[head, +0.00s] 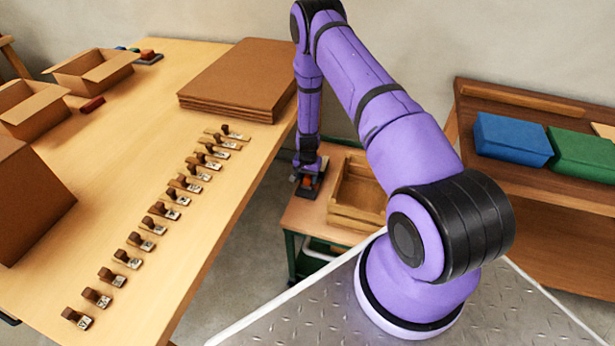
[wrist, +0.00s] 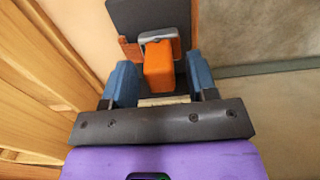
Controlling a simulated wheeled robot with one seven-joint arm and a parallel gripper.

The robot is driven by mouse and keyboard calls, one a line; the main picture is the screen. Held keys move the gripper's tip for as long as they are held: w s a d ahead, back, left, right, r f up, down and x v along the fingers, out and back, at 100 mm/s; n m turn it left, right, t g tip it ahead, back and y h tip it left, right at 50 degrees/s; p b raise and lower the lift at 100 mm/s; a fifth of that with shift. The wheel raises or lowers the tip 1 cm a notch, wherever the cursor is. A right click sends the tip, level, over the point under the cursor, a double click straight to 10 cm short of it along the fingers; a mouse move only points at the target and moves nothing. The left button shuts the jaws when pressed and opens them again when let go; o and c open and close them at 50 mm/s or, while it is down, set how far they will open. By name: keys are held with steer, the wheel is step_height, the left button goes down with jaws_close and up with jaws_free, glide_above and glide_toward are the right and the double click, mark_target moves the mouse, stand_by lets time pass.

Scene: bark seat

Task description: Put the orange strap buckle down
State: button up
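The orange strap buckle (wrist: 158,70) shows in the wrist view as an orange block with a grey metal part at its far end. It sits between the two blue fingertips of my gripper (wrist: 163,84), with a narrow gap visible on each side, so the gripper looks open around it. A dark flat piece (wrist: 150,15) lies just beyond the buckle. In the head view my gripper (head: 308,186) points down at the left end of a small wood-topped cart (head: 300,216), and a bit of orange shows there. The buckle's underside is hidden.
An open wooden crate (head: 358,192) stands on the cart, close right of my gripper. The long table (head: 130,180) at left holds a row of stamps, cardboard sheets (head: 238,80) and open boxes (head: 92,72). A shelf at right holds a blue box (head: 512,139) and a green box (head: 582,157).

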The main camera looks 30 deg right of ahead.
steer(key=a+r+n+t, duration=0.1)
steer(key=a+r, duration=0.1)
steer(key=r, duration=1.4)
steer(key=a+r+n, duration=0.1)
steer(key=a+r, duration=0.1)
steer(key=r, duration=1.5)
steer(key=s+a+r+n+t, duration=0.1)
steer(key=s+a+r, duration=0.2)
steer(key=r, duration=0.5)
steer(key=s+a+r+n+t, duration=0.1)
steer(key=s+a+r+n, duration=0.15)
steer(key=r, duration=0.55)
steer(key=s+a+r+n+t, duration=0.15)
steer(key=s+a+r, duration=0.25)
steer(key=s+r, duration=0.9)
steer(key=s+a+r+n, duration=0.1)
steer(key=s, duration=0.7)
steer(key=s+r+n, duration=0.1)
steer(key=s+n, duration=0.1)
steer(key=s, duration=0.6)
steer(key=shift+a+r+t, duration=0.25)
steer(key=shift+a+t, duration=0.1)
steer(key=shift+a, duration=0.05)
